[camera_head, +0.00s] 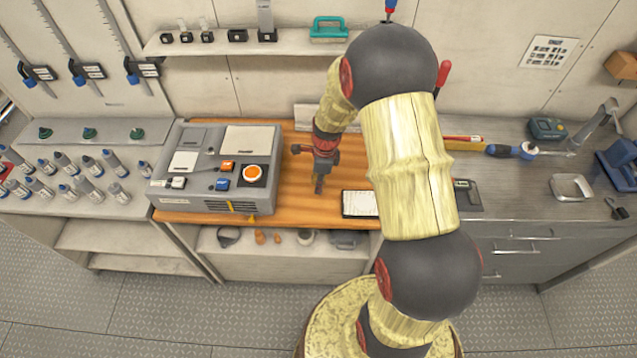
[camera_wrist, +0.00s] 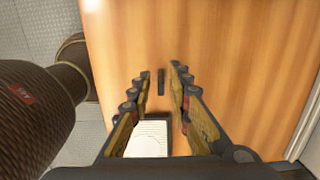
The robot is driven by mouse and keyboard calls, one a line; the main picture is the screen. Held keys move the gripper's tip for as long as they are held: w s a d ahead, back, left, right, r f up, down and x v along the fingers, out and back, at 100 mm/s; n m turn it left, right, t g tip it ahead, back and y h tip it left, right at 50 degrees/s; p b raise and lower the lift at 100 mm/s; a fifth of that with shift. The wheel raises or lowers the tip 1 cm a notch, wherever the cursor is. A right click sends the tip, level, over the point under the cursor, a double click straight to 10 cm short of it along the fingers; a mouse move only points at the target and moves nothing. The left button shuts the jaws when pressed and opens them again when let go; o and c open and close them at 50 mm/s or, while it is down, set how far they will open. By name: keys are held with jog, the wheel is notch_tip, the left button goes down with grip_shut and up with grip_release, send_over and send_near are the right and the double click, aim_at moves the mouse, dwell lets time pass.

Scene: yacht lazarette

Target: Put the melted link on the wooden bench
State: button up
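The wooden bench (camera_head: 290,190) is an orange-brown top in the middle of the head view, and its bare surface (camera_wrist: 235,60) fills most of the wrist view. A small dark bar (camera_wrist: 160,82) shows against the wood between my fingertips in the wrist view. It may be the melted link; I cannot tell for sure, and I cannot make it out in the head view. My gripper (camera_head: 319,186) points down over the bench. Its fingers are apart, with a visible gap on each side of the bar. I cannot tell whether the bar touches the wood.
A grey control box (camera_head: 218,165) with an orange button stands on the bench's left part. A white pad (camera_head: 360,204) lies right of my gripper. A steel counter (camera_head: 530,190) with tools is at right; a shelf with bottles (camera_head: 90,175) is at left.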

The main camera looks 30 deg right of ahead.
jog(key=shift+o, duration=0.3)
notch_tip(320, 180, up, 19)
jog(key=s+a+n+p, duration=0.2)
jog(key=n, duration=0.2)
jog(key=s+a+r+n+t, duration=0.2)
jog(key=s+a+r+n, duration=0.4)
jog(key=s+r+n, duration=0.2)
jog(key=s+a+r+n+t+h, duration=0.1)
jog(key=s+a+r+n+t, duration=0.1)
jog(key=s+a+r+n, duration=0.4)
jog(key=s+r+n, duration=0.3)
jog(key=s+n, duration=0.1)
jog(key=n, duration=0.2)
jog(key=shift+s+n+t, duration=0.15)
jog(key=shift+n+t, duration=0.25)
jog(key=shift+a, duration=0.1)
